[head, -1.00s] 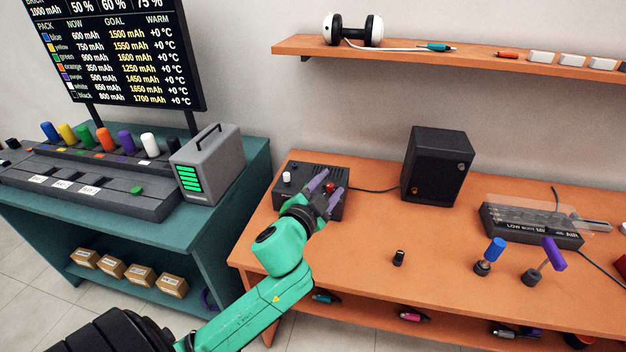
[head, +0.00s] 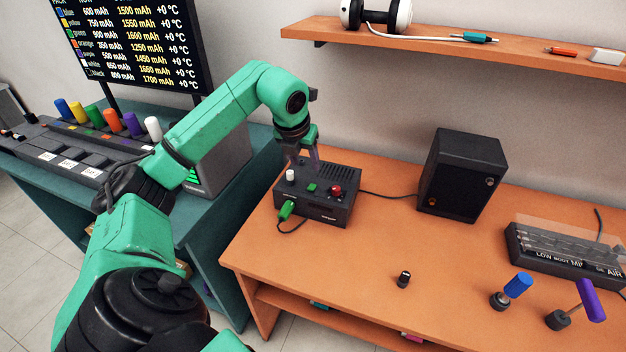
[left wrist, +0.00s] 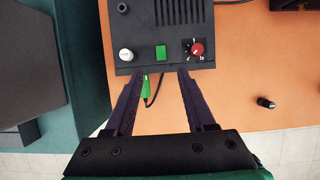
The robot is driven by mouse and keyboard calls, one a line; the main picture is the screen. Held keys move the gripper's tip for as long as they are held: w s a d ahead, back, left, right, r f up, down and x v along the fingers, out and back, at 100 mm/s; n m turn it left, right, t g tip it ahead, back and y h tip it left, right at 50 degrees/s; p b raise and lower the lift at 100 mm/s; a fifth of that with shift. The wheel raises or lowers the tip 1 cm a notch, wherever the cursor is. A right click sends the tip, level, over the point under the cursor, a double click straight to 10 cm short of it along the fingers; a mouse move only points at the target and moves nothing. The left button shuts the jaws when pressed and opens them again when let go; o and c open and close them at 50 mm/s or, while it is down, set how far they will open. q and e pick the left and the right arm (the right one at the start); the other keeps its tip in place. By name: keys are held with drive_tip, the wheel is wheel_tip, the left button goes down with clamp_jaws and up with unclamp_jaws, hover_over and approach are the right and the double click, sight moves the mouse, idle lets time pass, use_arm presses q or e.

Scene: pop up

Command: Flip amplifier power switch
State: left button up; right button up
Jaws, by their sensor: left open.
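The amplifier (head: 317,196) is a black box near the left end of the orange bench. Its top has a white knob (head: 290,175), a green square switch (head: 311,188) and a red knob (head: 336,191). A green plug (head: 286,210) with a black cable is at its front. My right gripper is out of view.
A black speaker (head: 462,175) stands right of the amplifier, joined by a cable. A small black knob (head: 403,279) stands on the bench front. A shelf (head: 500,53) hangs above. A grey case (head: 222,160) is partly behind my left arm.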

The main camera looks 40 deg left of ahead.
sight(313, 186)
use_arm(q)
drive_tip(key=p+x, duration=0.1)
drive_tip(key=x, duration=0.9)
drive_tip(key=shift+d+f, duration=0.1)
drive_tip(key=shift+f, duration=0.05)
drive_tip(key=shift+w+f, duration=0.2)
drive_tip(key=shift+f, duration=0.2)
drive_tip(key=shift+c, duration=0.3)
